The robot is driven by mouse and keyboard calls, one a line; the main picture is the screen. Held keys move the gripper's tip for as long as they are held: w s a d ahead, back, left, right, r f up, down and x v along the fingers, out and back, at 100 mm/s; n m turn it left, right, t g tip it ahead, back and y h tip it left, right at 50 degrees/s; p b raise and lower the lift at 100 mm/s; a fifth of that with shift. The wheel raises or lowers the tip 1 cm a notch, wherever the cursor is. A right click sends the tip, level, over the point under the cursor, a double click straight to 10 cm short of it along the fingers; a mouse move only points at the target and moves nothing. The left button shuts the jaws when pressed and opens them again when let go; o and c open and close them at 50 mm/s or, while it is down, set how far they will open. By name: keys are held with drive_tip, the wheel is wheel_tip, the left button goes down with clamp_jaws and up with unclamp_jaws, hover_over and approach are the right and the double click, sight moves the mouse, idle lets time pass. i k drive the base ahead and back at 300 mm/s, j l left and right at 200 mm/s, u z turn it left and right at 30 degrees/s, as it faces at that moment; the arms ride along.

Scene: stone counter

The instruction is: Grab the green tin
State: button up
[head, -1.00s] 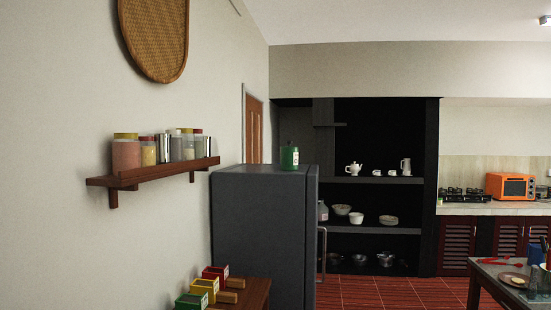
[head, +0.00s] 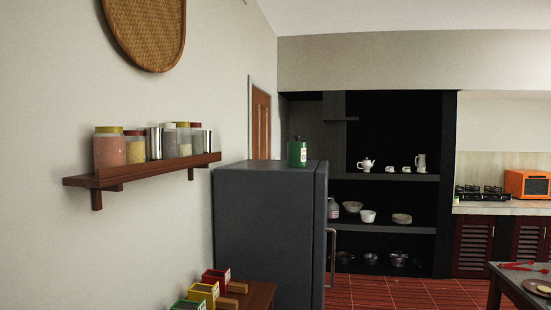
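The green tin (head: 297,153) stands upright on top of the dark grey fridge (head: 265,235), near its right side. It has a white label and a small dark lid. It is fully visible from the head. My gripper and arm are not in view, and nothing touches the tin.
A wooden wall shelf (head: 140,174) with several jars juts out left of the fridge. A low wooden table (head: 262,291) with red, yellow and green boxes (head: 203,292) stands in front of it. A grey table (head: 515,282) is at the lower right. Red floor (head: 370,291) shows between.

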sight(296, 153)
drive_tip(key=i+l+u, duration=0.3)
drive_tip(key=i+l, duration=0.55)
drive_tip(key=i, duration=0.3)
drive_tip(key=i+l+u, duration=0.3)
drive_tip(key=i+l, duration=0.75)
